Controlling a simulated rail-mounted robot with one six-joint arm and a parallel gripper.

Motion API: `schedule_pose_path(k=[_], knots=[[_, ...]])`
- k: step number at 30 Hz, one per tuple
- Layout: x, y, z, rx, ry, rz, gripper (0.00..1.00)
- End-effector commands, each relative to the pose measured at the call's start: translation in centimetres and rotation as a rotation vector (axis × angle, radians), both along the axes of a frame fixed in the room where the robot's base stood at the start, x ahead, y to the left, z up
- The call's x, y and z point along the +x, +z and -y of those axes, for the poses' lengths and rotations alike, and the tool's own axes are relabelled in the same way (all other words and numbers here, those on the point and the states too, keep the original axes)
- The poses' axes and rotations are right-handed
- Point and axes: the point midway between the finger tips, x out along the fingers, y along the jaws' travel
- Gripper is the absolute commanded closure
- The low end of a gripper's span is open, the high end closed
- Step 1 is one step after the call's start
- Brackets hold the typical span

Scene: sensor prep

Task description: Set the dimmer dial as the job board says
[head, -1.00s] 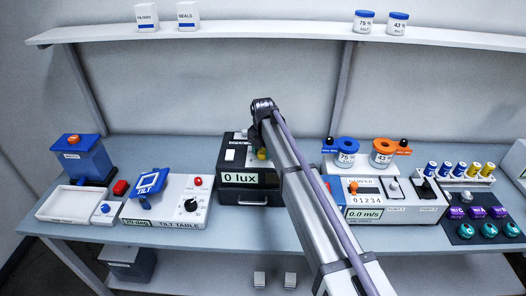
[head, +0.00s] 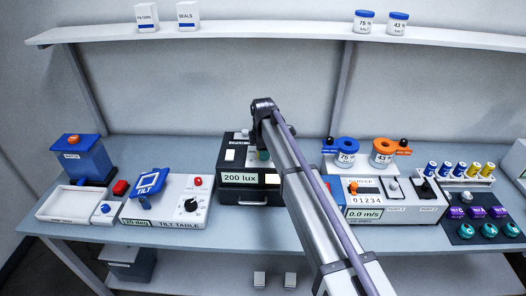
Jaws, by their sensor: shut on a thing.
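The black light box (head: 229,166) stands at the back middle of the bench. Its front display (head: 233,182) reads "200 lux". My arm reaches over from the lower right and bends down at the box's top. My gripper (head: 263,153) is low over the right part of the box, largely hidden by my own arm. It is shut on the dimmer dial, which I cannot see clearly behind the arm. A small teal patch shows there. I cannot make out a job board with a readable setting.
Left of the box is the tilt table (head: 165,212) with its own black dial (head: 191,205). To the right is a blower unit (head: 400,203) reading 0.0 m/s, with blue (head: 346,150) and orange (head: 383,151) ringed jars behind it. A shelf (head: 270,31) runs above.

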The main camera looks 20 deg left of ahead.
Motion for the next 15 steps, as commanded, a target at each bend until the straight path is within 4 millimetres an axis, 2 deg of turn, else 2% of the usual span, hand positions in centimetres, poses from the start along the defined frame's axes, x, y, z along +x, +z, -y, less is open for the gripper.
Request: schedule_pose_path(k=[15], knots=[[-0.02,-0.01,0.0,0.0,-0.486,0.0,0.8]])
